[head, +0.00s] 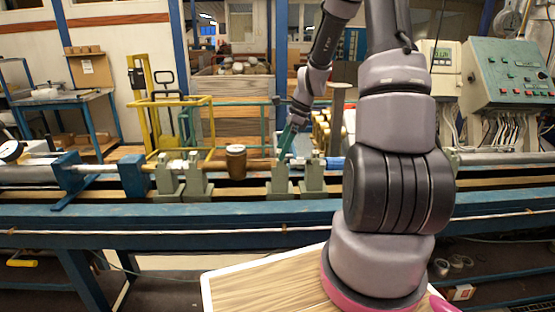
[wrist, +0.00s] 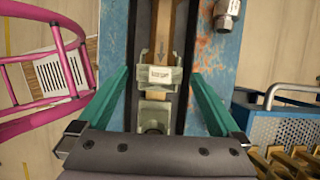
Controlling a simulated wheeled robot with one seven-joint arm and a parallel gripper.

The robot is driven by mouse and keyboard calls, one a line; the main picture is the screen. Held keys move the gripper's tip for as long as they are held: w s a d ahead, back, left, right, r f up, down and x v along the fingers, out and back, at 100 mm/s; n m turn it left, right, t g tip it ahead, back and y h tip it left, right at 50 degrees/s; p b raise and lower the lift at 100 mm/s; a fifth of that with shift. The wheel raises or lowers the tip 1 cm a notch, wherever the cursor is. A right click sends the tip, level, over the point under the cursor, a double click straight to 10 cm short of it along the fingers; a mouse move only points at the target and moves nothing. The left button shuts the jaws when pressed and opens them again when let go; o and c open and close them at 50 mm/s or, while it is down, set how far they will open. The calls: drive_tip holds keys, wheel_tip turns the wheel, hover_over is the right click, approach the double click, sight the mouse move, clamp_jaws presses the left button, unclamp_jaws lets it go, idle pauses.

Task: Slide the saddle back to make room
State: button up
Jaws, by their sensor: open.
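Pale green saddles stand on the bench rail in the head view: one pair (head: 182,178) left of a brown cylindrical meter (head: 236,162), another pair (head: 296,178) right of it. In the wrist view, a labelled saddle (wrist: 161,80) sits on the rail between the two teal fingers of my gripper (wrist: 159,72), which are apart with a gap on each side. A second pale block (wrist: 153,116) is nearer the palm, partly hidden by it. I cannot tell the fingers' height over the saddle.
Blue supports (head: 133,176) stand further left on the blue bench (head: 170,222). A yellow frame (head: 172,125) is behind the bench. In the wrist view, a pink tubular frame (wrist: 62,80) lies left and a blue perforated box (wrist: 280,132) right, with brass fittings (wrist: 290,160) below.

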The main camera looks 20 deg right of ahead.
drive_tip(key=v, duration=0.5)
idle(0.3)
